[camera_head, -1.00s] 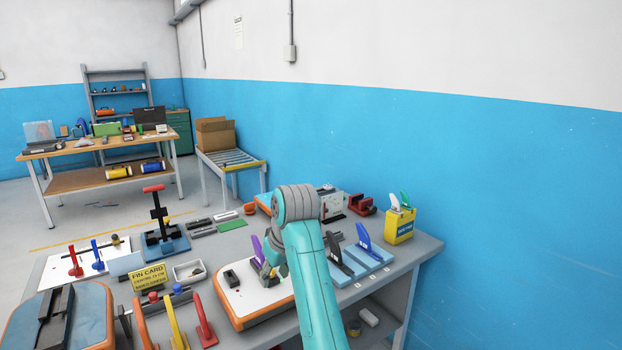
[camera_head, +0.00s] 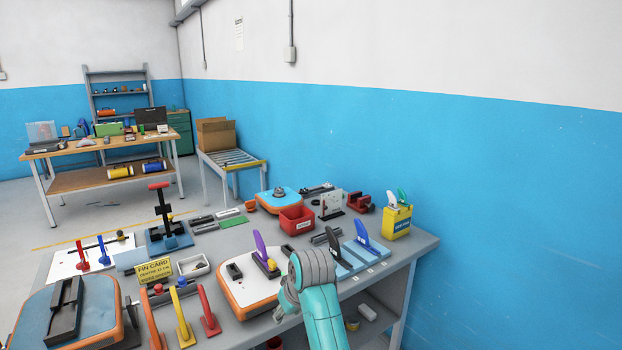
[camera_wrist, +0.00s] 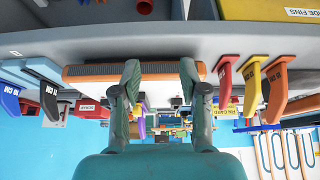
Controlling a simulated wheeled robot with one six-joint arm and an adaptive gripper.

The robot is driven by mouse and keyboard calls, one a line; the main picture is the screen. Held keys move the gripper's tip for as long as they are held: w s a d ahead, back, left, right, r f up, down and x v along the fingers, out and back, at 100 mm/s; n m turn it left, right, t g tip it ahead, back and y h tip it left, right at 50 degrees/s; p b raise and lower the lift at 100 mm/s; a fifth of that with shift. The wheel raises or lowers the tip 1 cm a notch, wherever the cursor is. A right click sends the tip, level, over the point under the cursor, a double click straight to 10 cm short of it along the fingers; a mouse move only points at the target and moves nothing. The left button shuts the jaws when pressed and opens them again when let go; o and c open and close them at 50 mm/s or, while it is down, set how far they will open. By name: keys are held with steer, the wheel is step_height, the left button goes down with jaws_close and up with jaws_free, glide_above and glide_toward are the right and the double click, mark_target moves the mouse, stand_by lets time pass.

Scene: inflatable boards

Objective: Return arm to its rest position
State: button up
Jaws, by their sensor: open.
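My gripper (camera_wrist: 160,78) shows in the wrist view with its two teal fingers apart and nothing held between them. The orange edge of a white board (camera_wrist: 100,73) lies beyond the fingertips there.
A blue fin (camera_head: 371,236) and a dark fin stand on a light blue rack right of the board. A red bin (camera_head: 297,221) and yellow box (camera_head: 396,222) stand behind. Red, yellow and orange fins (camera_head: 182,322) stand front left. Space above the bench is clear.

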steer(key=s+d+f+m+t, duration=0.1)
steer(key=s+d+f, duration=0.1)
steer(key=f, duration=0.4)
steer(key=s+d+f, duration=0.2)
steer(key=d+f, duration=0.1)
steer(key=f, duration=0.3)
steer(key=s+d+f+m+t, duration=0.1)
steer(key=s+d+f, duration=0.35)
steer(key=s, duration=0.25)
steer(key=s+d+f+m+t+h, duration=0.1)
steer(key=s+d+f+t, duration=0.15)
steer(key=s+f, duration=0.35)
steer(key=s+d+f+m+t, duration=0.1)
steer(key=s+d+f, duration=0.3)
steer(key=s, duration=0.5)
steer(key=s+d+r+m+t+h, duration=0.1)
steer(key=s+d+r, duration=0.15)
steer(key=s, duration=0.65)
steer(key=s+d+r+m+t, duration=0.1)
steer(key=s+d+r+t, duration=0.15)
steer(key=s, duration=0.65)
steer(key=s+d+r+m+t+h, duration=0.1)
steer(key=s+d+r, duration=0.2)
steer(key=s+r, duration=1)
steer(key=shift+s+r, duration=0.35)
steer(key=shift+r, duration=0.1)
